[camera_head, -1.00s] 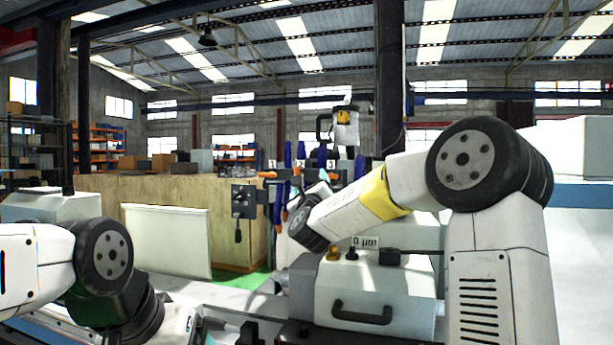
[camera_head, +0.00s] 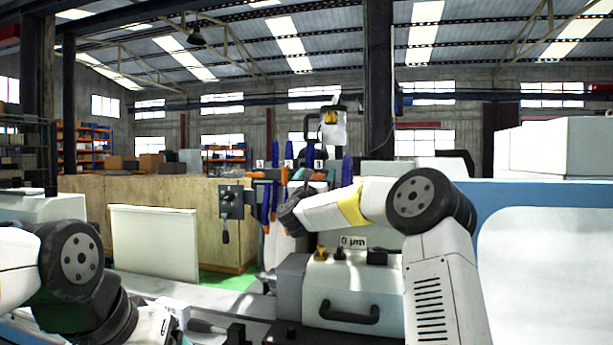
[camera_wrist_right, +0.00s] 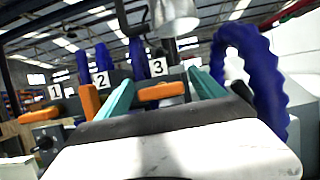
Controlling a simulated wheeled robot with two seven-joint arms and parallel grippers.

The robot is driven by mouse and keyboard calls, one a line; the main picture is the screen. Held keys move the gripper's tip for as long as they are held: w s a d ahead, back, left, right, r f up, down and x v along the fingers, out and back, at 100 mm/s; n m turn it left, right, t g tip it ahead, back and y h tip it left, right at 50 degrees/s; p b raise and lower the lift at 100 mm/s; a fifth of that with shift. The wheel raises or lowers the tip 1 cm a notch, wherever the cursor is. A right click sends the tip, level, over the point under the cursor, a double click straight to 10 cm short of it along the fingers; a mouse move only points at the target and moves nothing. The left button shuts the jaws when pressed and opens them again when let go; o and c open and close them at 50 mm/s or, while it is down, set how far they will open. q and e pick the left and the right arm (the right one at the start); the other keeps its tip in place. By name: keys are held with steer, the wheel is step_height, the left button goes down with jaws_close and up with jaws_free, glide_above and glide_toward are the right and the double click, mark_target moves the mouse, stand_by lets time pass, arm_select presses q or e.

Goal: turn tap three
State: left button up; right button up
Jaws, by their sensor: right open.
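Three taps carry number plates 1, 2 and 3. Plate 3 (camera_head: 318,165) is the right one, and it shows in the right wrist view (camera_wrist_right: 159,67) too. Below it in the wrist view is the orange handle of tap three (camera_wrist_right: 161,92). My right gripper (camera_wrist_right: 163,95) is open, with one teal finger on each side of this handle; I cannot tell whether they touch it. In the head view my right gripper (camera_head: 313,175) is small and partly hidden by its own wrist. My left arm is at the lower left, with its gripper out of view.
Blue hoses (camera_head: 346,171) rise beside the taps, and one arches close on the right in the wrist view (camera_wrist_right: 262,80). A grey switch box (camera_head: 231,202) stands left of the taps. A white cover with a black handle (camera_head: 348,313) lies below my right arm.

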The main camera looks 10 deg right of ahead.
steer(key=c, duration=1.4)
steer(key=shift+o, duration=0.2)
steer(key=shift+n, duration=0.4)
steer(key=n+y, duration=0.2)
steer(key=n, duration=0.1)
steer(key=n+y, duration=0.1)
steer(key=n, duration=0.2)
steer(key=shift+a+t+y, duration=0.1)
steer(key=shift+t+y, duration=0.3)
steer(key=n+y, duration=0.1)
steer(key=n, duration=0.2)
steer(key=n+y, duration=0.1)
steer(key=n, duration=0.2)
steer(key=shift+w+a+f+n+g+y, duration=0.1)
steer(key=shift+a+f+n+g+y, duration=0.05)
steer(key=shift+n+g+y, duration=0.2)
steer(key=n+y, duration=0.1)
steer(key=n, duration=0.1)
steer(key=n+g+y, duration=0.1)
steer(key=n, duration=0.2)
steer(key=shift+a+f, duration=0.1)
steer(key=shift+f+n+g, duration=0.2)
steer(key=shift+n+g, duration=0.65)
steer(key=shift+n, duration=1.1)
